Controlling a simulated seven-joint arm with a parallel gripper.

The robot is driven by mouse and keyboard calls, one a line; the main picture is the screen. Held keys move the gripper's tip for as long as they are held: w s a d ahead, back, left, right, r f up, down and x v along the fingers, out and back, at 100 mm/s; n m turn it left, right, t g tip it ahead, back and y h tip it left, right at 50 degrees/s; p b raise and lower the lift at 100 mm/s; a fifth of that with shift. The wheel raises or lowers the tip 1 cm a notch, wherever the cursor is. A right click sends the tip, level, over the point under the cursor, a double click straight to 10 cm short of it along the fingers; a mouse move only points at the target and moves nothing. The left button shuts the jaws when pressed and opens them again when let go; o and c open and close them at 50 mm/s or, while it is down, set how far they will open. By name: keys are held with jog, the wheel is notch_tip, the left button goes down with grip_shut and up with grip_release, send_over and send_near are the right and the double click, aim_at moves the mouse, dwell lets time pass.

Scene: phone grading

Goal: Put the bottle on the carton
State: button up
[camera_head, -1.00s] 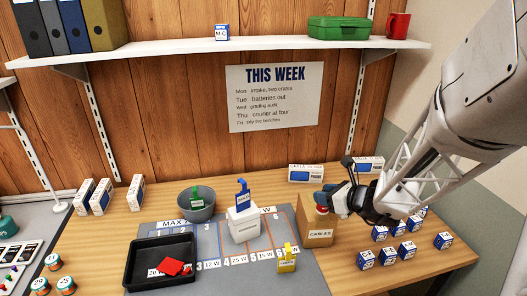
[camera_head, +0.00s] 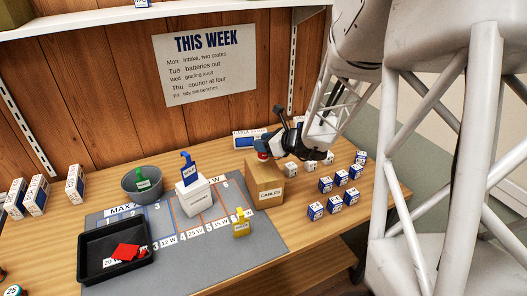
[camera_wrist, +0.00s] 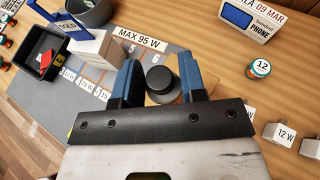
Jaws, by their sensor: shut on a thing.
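The carton (camera_head: 266,190) is a brown cardboard box labelled CABLES, at the right edge of the grey mat. My gripper (camera_head: 265,148) is above the carton's far edge in the head view. In the wrist view my gripper (camera_wrist: 160,82) has its blue fingers on either side of the bottle (camera_wrist: 160,78), seen from above as a dark round cap over a grey body. The rest of the bottle is hidden. I cannot tell whether its base touches the carton.
Several white and blue small boxes (camera_head: 325,185) and white 12 W cubes (camera_wrist: 284,133) stand right of the carton. A white block (camera_head: 194,198) with a blue tag, a yellow tagged item (camera_head: 241,226), a black tray (camera_head: 90,268) and a grey bucket (camera_head: 130,189) are left.

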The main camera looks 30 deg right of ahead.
jog(key=shift+f, duration=1.75)
jog(key=shift+f, duration=0.1)
jog(key=o, duration=0.9)
jog(key=shift+s, duration=0.1)
jog(key=shift+v, duration=6)
